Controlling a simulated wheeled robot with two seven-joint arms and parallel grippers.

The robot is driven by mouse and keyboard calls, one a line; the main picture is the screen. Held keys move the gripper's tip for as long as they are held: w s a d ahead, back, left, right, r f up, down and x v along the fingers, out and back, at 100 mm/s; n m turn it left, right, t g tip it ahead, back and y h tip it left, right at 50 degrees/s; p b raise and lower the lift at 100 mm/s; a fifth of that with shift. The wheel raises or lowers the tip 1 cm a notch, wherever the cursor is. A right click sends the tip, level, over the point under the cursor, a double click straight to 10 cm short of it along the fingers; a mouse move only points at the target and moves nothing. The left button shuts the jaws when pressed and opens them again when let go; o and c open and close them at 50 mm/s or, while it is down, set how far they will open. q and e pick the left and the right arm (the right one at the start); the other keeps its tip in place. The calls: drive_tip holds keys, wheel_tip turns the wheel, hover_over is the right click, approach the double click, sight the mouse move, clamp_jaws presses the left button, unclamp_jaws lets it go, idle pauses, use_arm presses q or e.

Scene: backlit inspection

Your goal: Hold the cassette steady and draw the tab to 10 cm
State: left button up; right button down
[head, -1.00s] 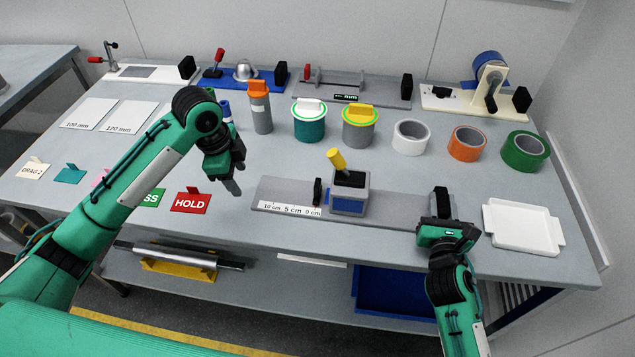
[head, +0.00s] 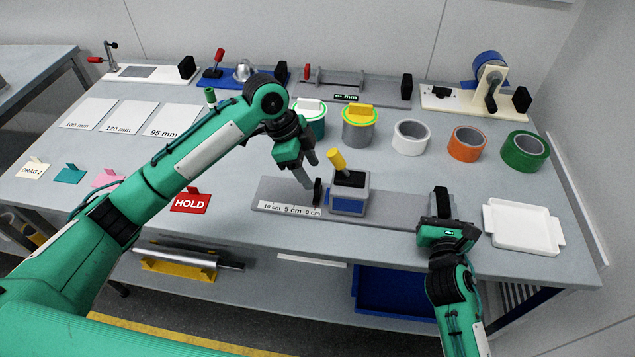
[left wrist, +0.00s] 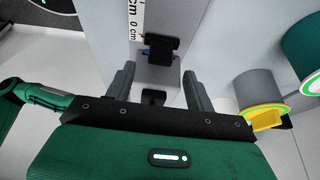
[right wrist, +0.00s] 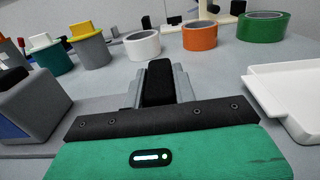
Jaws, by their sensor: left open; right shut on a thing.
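The grey-and-blue cassette (head: 348,203) with a black top and yellow lever (head: 337,159) sits on a long grey base (head: 395,208). The black tab (head: 318,190) stands at the cassette's left side, by the 0 cm end of the scale (head: 290,209). My left gripper (head: 309,171) is open just above and left of the tab. In the left wrist view the tab (left wrist: 160,50) lies ahead, between the lines of the open fingers (left wrist: 159,67). My right gripper (head: 441,207) is shut on a black upright grip (right wrist: 158,82) at the base's right end.
A red HOLD card (head: 190,201) lies left of the base, and a white tray (head: 522,227) lies right of it. A grey canister (head: 359,130) and white (head: 411,138), orange (head: 467,144) and green (head: 525,151) tape rolls stand behind.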

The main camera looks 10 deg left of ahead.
sight(316, 183)
use_arm(q)
drive_tip(key=x, duration=0.5)
drive_tip(key=shift+d+f, duration=0.15)
drive_tip(key=shift+f, duration=0.2)
